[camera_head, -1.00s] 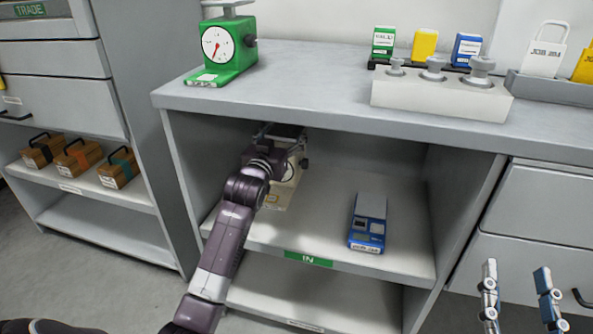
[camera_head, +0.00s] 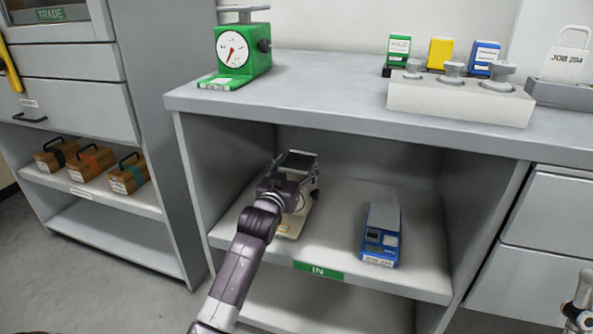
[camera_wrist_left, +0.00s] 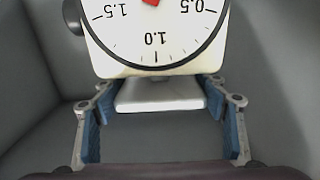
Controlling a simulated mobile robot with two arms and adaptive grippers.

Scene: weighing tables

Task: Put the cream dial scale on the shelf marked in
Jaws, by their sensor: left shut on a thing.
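The cream dial scale (camera_head: 290,226) is inside the bay above the green IN label (camera_head: 318,271), at the left of the shelf (camera_head: 335,246). My left gripper (camera_head: 284,190) is shut on it, and the arm hides much of its front. I cannot tell whether its base touches the shelf. In the left wrist view the scale's dial (camera_wrist_left: 155,45) appears upside down, and the fingers of my left gripper (camera_wrist_left: 160,112) stand either side of its pale lower part. One part of my right gripper (camera_head: 580,310) shows at the lower right edge.
A blue scale (camera_head: 382,238) stands right of the cream scale on the same shelf. A green dial scale (camera_head: 240,50) and a weight block (camera_head: 455,98) stand on the countertop above. Side walls and the countertop enclose the bay. Wooden boxes (camera_head: 92,163) sit in the left cabinet.

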